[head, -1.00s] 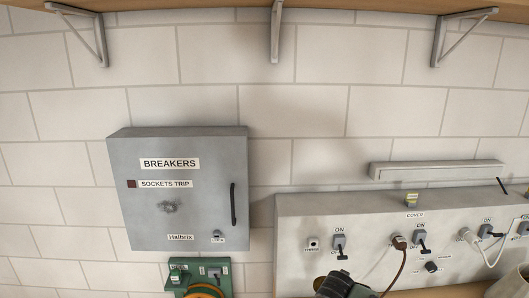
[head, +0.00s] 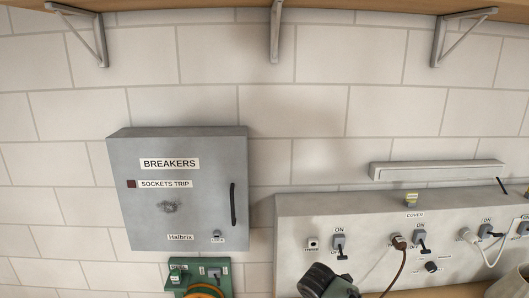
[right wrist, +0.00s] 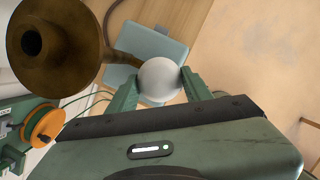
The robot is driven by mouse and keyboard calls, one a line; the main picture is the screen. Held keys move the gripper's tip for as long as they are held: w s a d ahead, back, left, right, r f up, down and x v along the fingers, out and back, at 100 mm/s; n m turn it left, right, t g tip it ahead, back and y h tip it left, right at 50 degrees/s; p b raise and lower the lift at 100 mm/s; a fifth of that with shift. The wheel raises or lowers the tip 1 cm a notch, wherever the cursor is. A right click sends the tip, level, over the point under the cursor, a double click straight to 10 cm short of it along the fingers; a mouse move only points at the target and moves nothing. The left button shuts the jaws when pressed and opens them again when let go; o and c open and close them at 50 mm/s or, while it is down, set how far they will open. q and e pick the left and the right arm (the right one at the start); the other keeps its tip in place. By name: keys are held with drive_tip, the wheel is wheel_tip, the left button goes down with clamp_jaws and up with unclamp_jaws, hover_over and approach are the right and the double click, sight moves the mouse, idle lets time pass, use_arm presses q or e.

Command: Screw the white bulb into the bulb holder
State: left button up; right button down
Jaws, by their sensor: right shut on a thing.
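The white bulb (right wrist: 159,79) is round and sits between the two green fingers of my right gripper (right wrist: 158,88) in the right wrist view. The fingers are shut on its sides. A brown, flared round part (right wrist: 62,45) with a dark round hole is at the upper left of that view, apart from the bulb; it looks like the lamp head with the bulb holder. A brown stem runs from it behind the bulb. In the head view a dark green part of my right arm (head: 325,282) shows at the bottom edge, its fingertips hidden. My left gripper is out of view.
A blue-grey plate (right wrist: 150,52) lies behind the bulb on a wooden surface. A green unit with an orange reel (right wrist: 42,124) stands at the left. The grey breaker box (head: 178,218) and switch panel (head: 290,225), with plugged cords, are on the wall.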

drive_tip(key=c, duration=0.6)
unclamp_jaws()
drive_tip(key=shift+o, duration=0.2)
drive_tip(key=shift+w+d+r+v, duration=0.15)
drive_tip(key=shift+d+v, duration=0.1)
drive_tip(key=shift+v, duration=1.2)
drive_tip(key=shift+w+d+r+v, duration=0.1)
drive_tip(key=shift+w+d+v, duration=0.1)
drive_tip(key=shift+v, duration=1.25)
drive_tip(key=shift+w+d+v, duration=0.15)
drive_tip(key=shift+d+v, duration=0.1)
drive_tip(key=shift+v, duration=1.25)
